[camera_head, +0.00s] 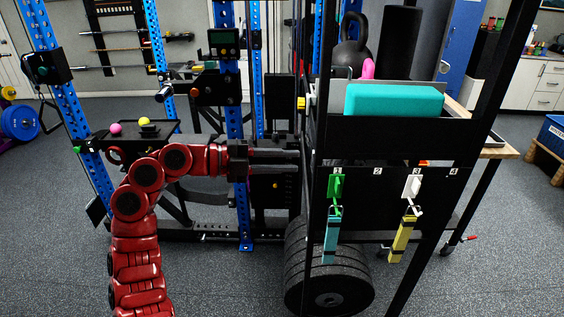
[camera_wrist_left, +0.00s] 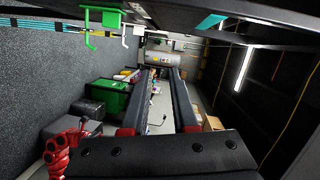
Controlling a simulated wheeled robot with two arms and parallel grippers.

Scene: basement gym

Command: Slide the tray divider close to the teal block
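The teal block (camera_head: 395,99) lies in the black tray (camera_head: 395,135) on the upper shelf of the rack. A thin grey panel (camera_head: 337,96) stands beside and behind the block's left end; it looks like the tray divider, but I cannot tell for sure. A small yellow knob (camera_head: 301,103) shows at the tray's left side. My left gripper (camera_head: 298,161) points right, below and left of the tray, close to the rack's left side. In the left wrist view its two dark fingers (camera_wrist_left: 162,75) are apart with nothing between them. My right gripper is out of view.
Below the tray hang a green hook (camera_head: 336,187) with a teal strap and a white hook (camera_head: 412,188) with a yellow strap. Weight plates (camera_head: 330,280) stand underneath. A black kettlebell (camera_head: 352,47) stands behind the block. A blue rack post (camera_head: 233,120) rises behind my left arm.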

